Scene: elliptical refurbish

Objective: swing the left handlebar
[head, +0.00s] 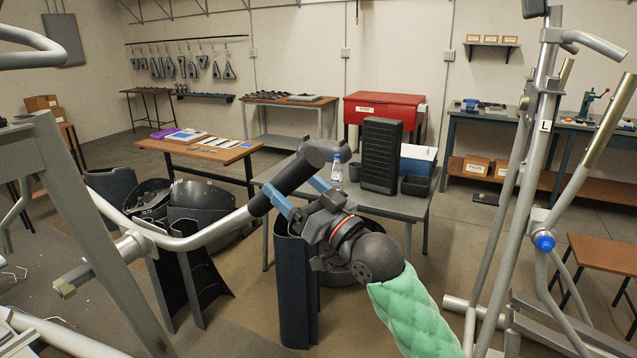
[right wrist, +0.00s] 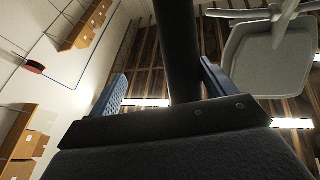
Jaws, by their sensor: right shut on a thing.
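A silver handlebar tube (head: 190,240) comes in from the left frame, bends and ends in a black grip (head: 300,170) at mid-picture. My right gripper (head: 298,192) reaches it from the lower right, its blue fingers on either side of the black grip. In the right wrist view the dark grip (right wrist: 178,45) runs up between the two blue fingers (right wrist: 165,85); the gripper is shut on it. A silver upright (head: 535,130) with an "L" label stands at the right, with a blue knob (head: 544,243). My left gripper is not in view.
Behind the grip stands a grey table (head: 400,208) with a bottle (head: 337,170) and a tall black block (head: 381,155). Dark curved shells (head: 200,215) stand on the floor left of it. A grey frame post (head: 85,215) rises at the left.

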